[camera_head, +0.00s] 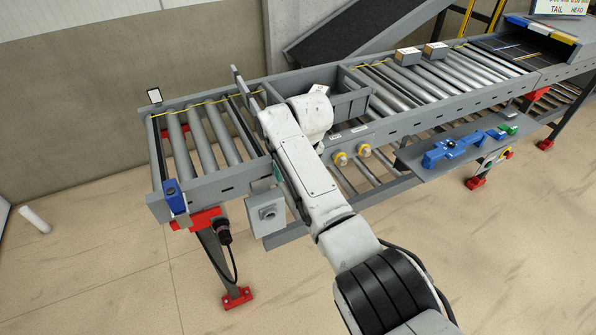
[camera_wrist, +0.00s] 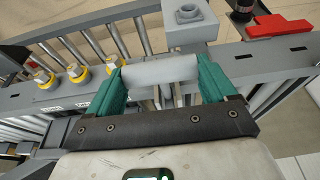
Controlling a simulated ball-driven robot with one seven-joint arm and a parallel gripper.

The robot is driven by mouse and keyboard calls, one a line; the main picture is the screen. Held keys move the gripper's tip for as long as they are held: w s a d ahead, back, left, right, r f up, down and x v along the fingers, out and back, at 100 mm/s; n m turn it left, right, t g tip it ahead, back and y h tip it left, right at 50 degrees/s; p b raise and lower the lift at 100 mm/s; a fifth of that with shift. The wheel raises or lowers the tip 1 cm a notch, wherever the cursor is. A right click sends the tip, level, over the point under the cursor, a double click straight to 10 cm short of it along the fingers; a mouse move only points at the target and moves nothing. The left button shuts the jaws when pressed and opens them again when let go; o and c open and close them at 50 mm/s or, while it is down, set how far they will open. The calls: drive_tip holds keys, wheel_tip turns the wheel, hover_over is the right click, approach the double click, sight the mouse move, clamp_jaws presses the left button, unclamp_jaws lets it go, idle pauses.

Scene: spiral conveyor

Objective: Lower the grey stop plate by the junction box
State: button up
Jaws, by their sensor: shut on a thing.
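My gripper (camera_wrist: 161,66) is shut on a light grey piece, the stop plate (camera_wrist: 160,72), which spans between its two green fingers in the wrist view. The grey junction box (camera_wrist: 190,22) with its round boss is just beyond the fingers. In the head view the junction box (camera_head: 266,210) hangs below the near side rail, left of my arm. A tall grey upright plate (camera_head: 238,82) rises above the rollers at the far rail; I cannot tell whether it is part of the held piece. My white arm hides most of the gripper there.
Rollers (camera_head: 205,142) and a side rail (camera_head: 215,188) run beside the box. Yellow-ringed knobs (camera_head: 341,159) sit right of my arm. A blue sensor (camera_head: 175,196) and a red-footed leg (camera_head: 237,297) stand left. A shelf (camera_head: 420,150) juts out at right. The front floor is clear.

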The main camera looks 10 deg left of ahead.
drive_tip(key=shift+w+a+r, duration=0.15)
drive_tip(key=shift+w+r, duration=0.1)
drive_tip(key=shift+r, duration=0.2)
drive_tip(key=shift+w+a+r, duration=0.15)
drive_tip(key=shift+w+r, duration=0.05)
drive_tip(key=shift+r, duration=0.2)
drive_tip(key=o, duration=1.1)
drive_tip(key=shift+o, duration=1.1)
drive_tip(key=shift+f, duration=0.25)
drive_tip(key=shift+s+r, duration=0.1)
drive_tip(key=v, duration=1)
drive_tip(key=shift+r+b, duration=0.3)
drive_tip(key=shift+b, duration=0.1)
drive_tip(key=shift+s+d, duration=0.1)
